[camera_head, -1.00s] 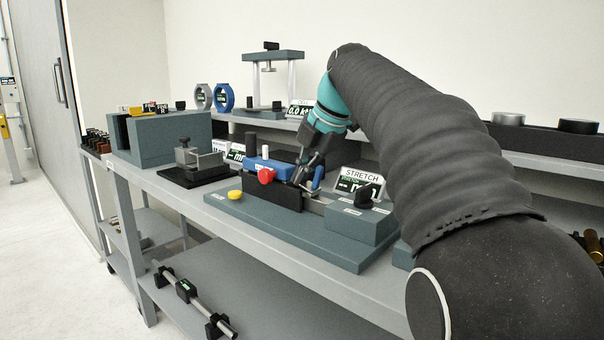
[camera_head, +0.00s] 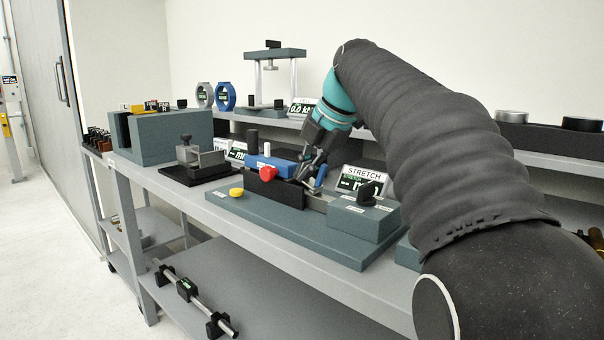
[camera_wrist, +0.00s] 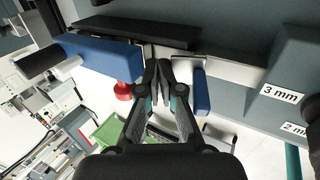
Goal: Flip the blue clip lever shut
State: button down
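The blue clip lever (camera_wrist: 202,93) stands out from the grey bar in the wrist view, just right of my fingers. A gap to the right finger is hard to judge. In the head view the lever (camera_head: 320,175) is partly hidden behind my gripper and looks raised. My gripper (camera_wrist: 158,68) has its two dark fingertips together, with nothing seen between them. In the head view my gripper (camera_head: 304,176) points down at the fixture, between the lever and the blue block (camera_head: 270,165) with its red knob (camera_head: 268,173).
The fixture's grey base (camera_head: 290,235) has a yellow button (camera_head: 236,192) at left and a stepped block (camera_head: 360,220) at right. A STRETCH display (camera_head: 358,180) stands behind. A small clamp (camera_head: 200,158) stands to the left. The base's front strip is clear.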

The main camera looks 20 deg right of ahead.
jog(key=shift+s+d+f, duration=0.4)
jog(key=shift+s+f, duration=0.05)
jog(key=shift+f, duration=0.25)
jog(key=p+v, duration=0.2)
jog(key=v, duration=1.3)
jog(key=shift+w+a+r+p, duration=0.15)
jog(key=shift+w+r+p, duration=0.1)
jog(key=shift+p, duration=0.15)
